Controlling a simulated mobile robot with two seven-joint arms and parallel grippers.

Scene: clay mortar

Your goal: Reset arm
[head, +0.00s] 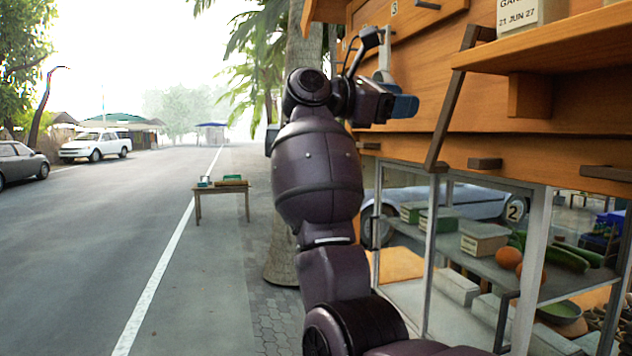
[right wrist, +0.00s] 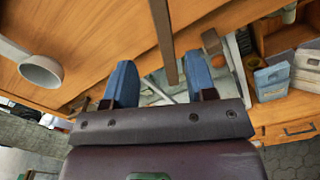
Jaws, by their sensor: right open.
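My right arm is raised in the middle of the head view, bent near the front of a wooden stall (head: 570,150). My right gripper (head: 402,106) is at the upper middle, close to the stall's orange wood, with blue fingertips. In the right wrist view, the gripper (right wrist: 160,82) has its two blue fingers wide apart with nothing held between them. Wood panel and a dark bar lie beyond the fingers; I cannot tell whether they touch. My left gripper is not in view.
A wooden shelf (head: 590,42) juts out at upper right, with a dark slanted bar (head: 447,100) beside it. Below, glass-fronted shelves hold boxes and produce. A round grey cup-like part (right wrist: 40,72) is on the panel. Open road (head: 110,230) lies left.

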